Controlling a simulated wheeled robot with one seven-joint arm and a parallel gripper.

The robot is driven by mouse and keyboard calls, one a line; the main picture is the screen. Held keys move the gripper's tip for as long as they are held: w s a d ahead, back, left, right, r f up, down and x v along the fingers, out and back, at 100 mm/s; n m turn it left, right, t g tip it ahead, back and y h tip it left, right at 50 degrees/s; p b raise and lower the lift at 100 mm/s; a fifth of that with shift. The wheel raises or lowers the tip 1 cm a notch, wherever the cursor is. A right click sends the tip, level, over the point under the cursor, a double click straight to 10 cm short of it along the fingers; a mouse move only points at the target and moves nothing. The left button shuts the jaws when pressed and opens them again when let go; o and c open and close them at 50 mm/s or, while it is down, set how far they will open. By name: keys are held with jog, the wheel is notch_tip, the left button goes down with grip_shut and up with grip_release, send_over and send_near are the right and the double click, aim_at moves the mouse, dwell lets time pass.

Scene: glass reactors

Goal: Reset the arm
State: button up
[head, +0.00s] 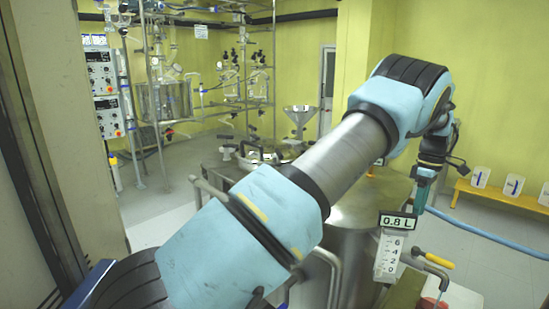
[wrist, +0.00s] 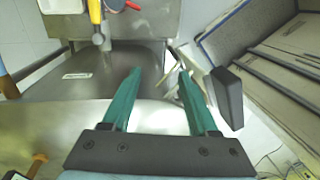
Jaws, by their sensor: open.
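My arm reaches across the head view from bottom left to upper right, bent at the elbow.
Glass reactors (head: 242,80) on a frame stand at the back. Grey panels (wrist: 250,28) fill the wrist view's right.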

jog(key=w+a+r+m+t+h+b, duration=0.1)
jog(key=w+a+r+m, duration=0.1)
jog(key=a, duration=1.2)
jog(key=w+a+r+m+b, duration=0.1)
jog(key=a+r+m, duration=0.1)
jog(key=a, duration=1.3)
jog(key=s+a+f+m+t, duration=0.1)
jog(key=s+a+m, duration=0.2)
jog(key=s+a, duration=0.5)
jog(key=s+a+f+m+b, duration=0.1)
jog(key=s+a+m, duration=0.2)
jog(key=s+a, duration=0.6)
jog(key=shift+a+f+t, duration=0.3)
jog(key=shift+a+t, duration=0.1)
jog(key=shift+a, duration=0.25)
jog(key=shift+w, duration=0.1)
dwell(2.7)
